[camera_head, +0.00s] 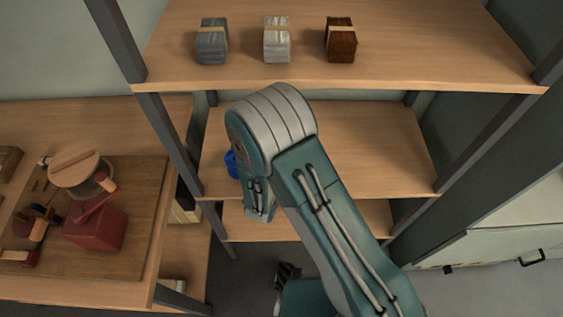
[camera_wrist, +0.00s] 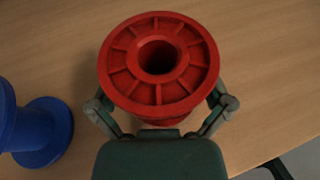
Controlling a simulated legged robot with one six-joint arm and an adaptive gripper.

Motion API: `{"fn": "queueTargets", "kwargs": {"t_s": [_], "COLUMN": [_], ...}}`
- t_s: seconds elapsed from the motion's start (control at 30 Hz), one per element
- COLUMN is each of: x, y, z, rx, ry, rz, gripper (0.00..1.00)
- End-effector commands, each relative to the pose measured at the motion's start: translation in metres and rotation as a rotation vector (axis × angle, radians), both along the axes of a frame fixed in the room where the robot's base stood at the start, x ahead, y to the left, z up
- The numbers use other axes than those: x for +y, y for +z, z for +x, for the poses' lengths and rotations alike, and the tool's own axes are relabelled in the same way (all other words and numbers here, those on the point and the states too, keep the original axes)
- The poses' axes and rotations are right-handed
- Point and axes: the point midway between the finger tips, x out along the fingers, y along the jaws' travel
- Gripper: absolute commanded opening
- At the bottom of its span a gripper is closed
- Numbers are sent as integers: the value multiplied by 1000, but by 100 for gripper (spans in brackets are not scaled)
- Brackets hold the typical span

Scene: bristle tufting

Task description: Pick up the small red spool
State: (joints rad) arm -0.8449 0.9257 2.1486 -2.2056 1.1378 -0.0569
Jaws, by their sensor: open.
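The red spool (camera_wrist: 190,75) stands upright on a wooden shelf in the wrist view, its ribbed round top and centre hole facing up. My gripper (camera_wrist: 162,106) is open, with one finger on either side of the spool. The fingertips are partly hidden by the spool's rim, so contact cannot be told. A blue spool (camera_wrist: 40,130) is at the left edge of the wrist view; a blue thing, likely the same one, shows on the middle shelf (camera_head: 231,164) in the head view. There my arm hides the red spool and gripper.
The middle shelf (camera_head: 385,150) is bare to the right of my arm. The upper shelf (camera_head: 430,45) holds grey, white and brown bundles. Shelf posts (camera_head: 170,140) flank the space. A workbench (camera_head: 150,215) with a red block-like device (camera_head: 95,228) stands left.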

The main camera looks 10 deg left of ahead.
Motion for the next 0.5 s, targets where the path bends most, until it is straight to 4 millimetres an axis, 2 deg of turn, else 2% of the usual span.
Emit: {"fn": "queueTargets", "kwargs": {"t_s": [0.03, 0.07, 0.1, 0.17, 0.2, 0.5], "x": [0, 0, 0, 0, 0, 0], "y": [0, 0, 0, 0, 0, 0], "z": [0, 0, 0, 0, 0, 0], "rx": [0, 0, 0, 0, 0, 1], "ry": [0, 0, 0, 0, 0, 0], "rz": [0, 0, 0, -1, -1, -1], "gripper": [87, 73, 55, 29, 11, 8]}}
